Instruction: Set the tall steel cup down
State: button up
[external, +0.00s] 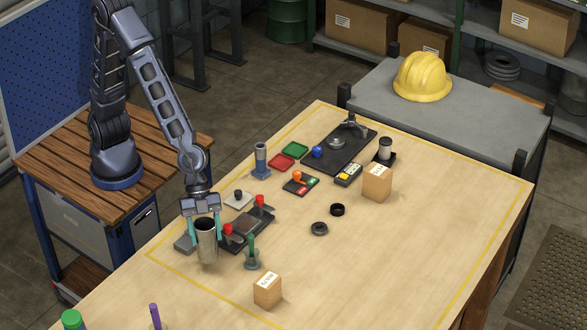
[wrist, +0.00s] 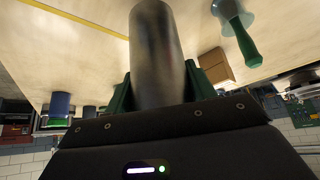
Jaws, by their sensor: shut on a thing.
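The tall steel cup (external: 206,242) is a grey metal cylinder with a dark open top, upright in the external view. My gripper (external: 205,228) is shut on it, with one teal finger on each side near its upper part. In the wrist view the cup (wrist: 158,55) fills the middle between the green fingers of my gripper (wrist: 160,92). I cannot tell for sure whether the cup's base touches the table (external: 385,270).
A clear holder with a green-handled tool (external: 252,255) stands just right of the cup. A black tray with red knobs (external: 246,232) lies behind it. A small cardboard box (external: 267,291) sits to the front right. The table's right front is bare.

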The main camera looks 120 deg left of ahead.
aim_at(210, 260)
jog(key=shift+f, duration=1.7)
jog(key=shift+f, duration=0.1)
jog(key=o, duration=1.1)
jog(key=shift+c, duration=0.2)
